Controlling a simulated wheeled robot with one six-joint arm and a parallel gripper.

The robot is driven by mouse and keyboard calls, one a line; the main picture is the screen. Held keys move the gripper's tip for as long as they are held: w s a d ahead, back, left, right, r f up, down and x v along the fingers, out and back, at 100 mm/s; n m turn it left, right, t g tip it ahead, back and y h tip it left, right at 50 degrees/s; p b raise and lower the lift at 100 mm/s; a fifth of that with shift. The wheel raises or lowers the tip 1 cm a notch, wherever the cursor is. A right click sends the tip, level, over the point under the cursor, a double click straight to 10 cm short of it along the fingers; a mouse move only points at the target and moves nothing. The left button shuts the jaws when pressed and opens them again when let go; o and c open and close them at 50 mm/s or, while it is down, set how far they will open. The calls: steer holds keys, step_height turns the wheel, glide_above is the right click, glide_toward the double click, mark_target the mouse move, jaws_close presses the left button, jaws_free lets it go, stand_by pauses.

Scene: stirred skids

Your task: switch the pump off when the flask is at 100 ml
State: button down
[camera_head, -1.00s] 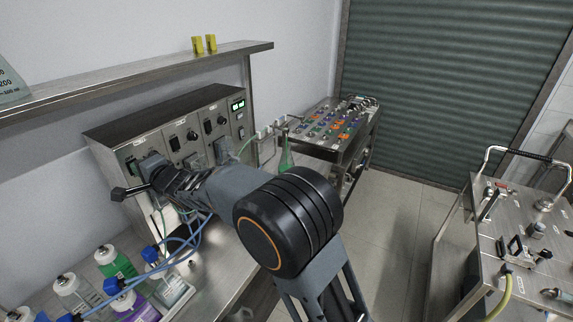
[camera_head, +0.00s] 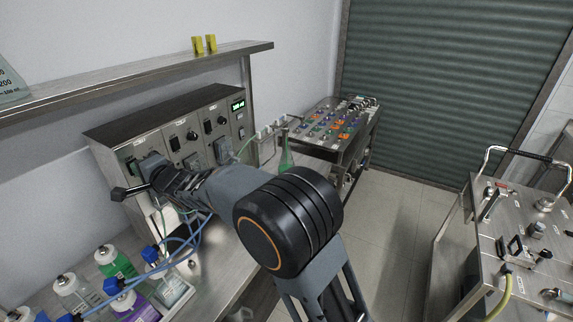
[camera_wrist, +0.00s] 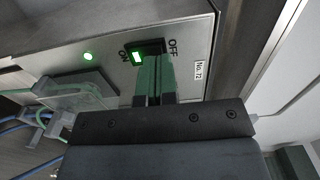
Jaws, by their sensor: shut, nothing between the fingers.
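In the wrist view the pump's black rocker switch (camera_wrist: 147,49) is marked ON at left and OFF at right. Its ON side glows green, and a green lamp (camera_wrist: 88,57) is lit on the same panel. My gripper (camera_wrist: 154,60) is shut and empty, its green fingertips overlapping the switch's lower edge, toward the OFF half; I cannot tell whether they touch. In the head view the flask (camera_head: 286,160), holding green liquid, stands beyond my arm, its lower part hidden.
Several similar switch panels (camera_head: 190,138) line the metal cabinet. Bottles with white caps (camera_head: 105,254) and blue tubes stand at lower left. A control cart (camera_head: 335,125) is behind the flask; another cart (camera_head: 515,225) is at right. Tubing (camera_wrist: 45,118) runs beside my gripper.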

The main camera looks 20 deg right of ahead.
steer(key=shift+w+a, duration=0.2)
steer(key=shift+w, duration=0.1)
stand_by(0.4)
steer(key=shift+w+a+p, duration=0.25)
steer(key=shift+w+p, duration=0.05)
steer(key=shift+s+d, duration=0.1)
steer(key=shift+s, duration=0.05)
steer(key=shift+s+d, duration=0.4)
steer(key=shift+s, duration=0.05)
steer(key=shift+s, duration=0.1)
steer(key=shift+b+v, duration=0.7)
steer(key=shift+v, duration=2.2)
